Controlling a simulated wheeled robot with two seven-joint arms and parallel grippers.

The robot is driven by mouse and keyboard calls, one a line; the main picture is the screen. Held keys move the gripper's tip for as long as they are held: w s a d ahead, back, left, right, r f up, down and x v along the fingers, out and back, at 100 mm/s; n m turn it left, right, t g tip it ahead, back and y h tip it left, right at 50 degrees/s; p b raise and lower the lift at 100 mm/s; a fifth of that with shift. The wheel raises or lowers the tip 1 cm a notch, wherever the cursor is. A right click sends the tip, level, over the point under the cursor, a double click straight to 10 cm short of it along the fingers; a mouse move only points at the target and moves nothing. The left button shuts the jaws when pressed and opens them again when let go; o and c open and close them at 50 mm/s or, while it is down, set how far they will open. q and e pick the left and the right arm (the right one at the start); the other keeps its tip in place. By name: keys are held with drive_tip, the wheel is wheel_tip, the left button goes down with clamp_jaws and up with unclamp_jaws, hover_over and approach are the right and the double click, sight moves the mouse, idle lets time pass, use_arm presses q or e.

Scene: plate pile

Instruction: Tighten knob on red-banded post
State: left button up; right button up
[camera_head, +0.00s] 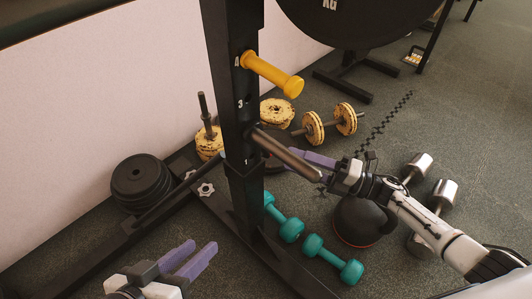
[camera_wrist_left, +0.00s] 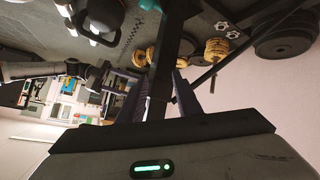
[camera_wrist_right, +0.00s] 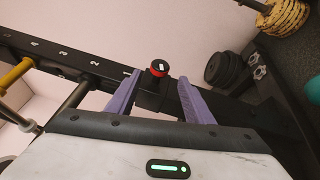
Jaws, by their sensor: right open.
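The black upright post (camera_head: 240,110) stands in the middle of the head view, with number marks on its face. In the right wrist view, a black knob with a red ring (camera_wrist_right: 158,69) sticks out of the post (camera_wrist_right: 95,66). It lies between and beyond the purple fingers of my right gripper (camera_wrist_right: 160,95), which is open; I see no contact. In the head view my right gripper (camera_head: 312,161) is beside the post, partly behind a grey bar, and the knob is hidden. My left gripper (camera_head: 196,259) is open and empty at the lower left, apart from the post.
A yellow handle (camera_head: 272,74) and a grey bar (camera_head: 285,152) jut from the post. Black plates (camera_head: 141,182), teal dumbbells (camera_head: 332,260), a kettlebell (camera_head: 362,222) and a yellow dumbbell (camera_head: 330,124) lie around on the floor. A pale wall (camera_head: 110,90) is behind.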

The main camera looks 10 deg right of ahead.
use_arm(q)
drive_tip(key=shift+d+r+h+b, duration=0.35)
drive_tip(key=shift+r+b, duration=0.2)
drive_tip(key=shift+b, duration=0.15)
use_arm(e)
drive_tip(key=x, duration=0.8)
drive_tip(key=shift+w+a, duration=0.25)
drive_tip(key=shift+a, duration=0.05)
use_arm(q)
drive_tip(key=shift+r, duration=0.1)
use_arm(e)
drive_tip(key=shift+r, duration=0.1)
drive_tip(key=c, duration=1)
